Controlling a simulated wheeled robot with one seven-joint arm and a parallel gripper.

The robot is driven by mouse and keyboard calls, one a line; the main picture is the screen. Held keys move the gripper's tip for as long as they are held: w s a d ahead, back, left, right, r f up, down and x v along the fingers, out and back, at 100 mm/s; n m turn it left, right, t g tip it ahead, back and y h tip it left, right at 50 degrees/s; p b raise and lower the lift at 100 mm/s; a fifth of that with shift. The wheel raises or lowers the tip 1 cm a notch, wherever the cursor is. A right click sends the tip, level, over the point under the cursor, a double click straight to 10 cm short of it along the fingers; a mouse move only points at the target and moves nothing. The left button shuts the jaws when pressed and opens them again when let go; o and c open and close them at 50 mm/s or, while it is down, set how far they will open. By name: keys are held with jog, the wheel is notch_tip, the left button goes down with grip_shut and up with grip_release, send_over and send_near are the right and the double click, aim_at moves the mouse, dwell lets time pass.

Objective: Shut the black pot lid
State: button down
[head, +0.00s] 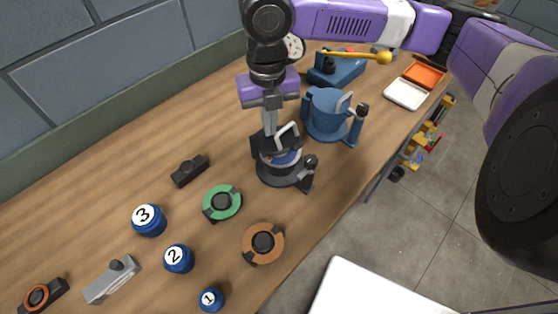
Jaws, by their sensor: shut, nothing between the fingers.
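The black pot (276,174) stands on the wooden bench near the middle of the head view. It has a dark base with an upright knobbed post (310,163) at its right. A pale loop handle (288,133) rises at its top, and something blue shows inside the rim. A dark upright part at the back may be its lid, but my gripper overlaps it and I cannot tell the lid's exact angle. My gripper (269,126) points down, shut and empty, just behind the pale handle. Whether it touches the lid is unclear.
A similar blue pot (325,117) stands close behind to the right. Green (222,202) and brown (263,243) round pieces, a black block (189,170) and numbered blue knobs (149,219) lie nearer. White (405,95) and orange (424,75) trays sit at the far right.

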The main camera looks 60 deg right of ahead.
jog(key=shift+f+b, duration=0.65)
jog(key=shift+f, duration=0.4)
notch_tip(320, 180, up, 7)
jog(key=p, duration=0.6)
jog(key=shift+r, duration=0.15)
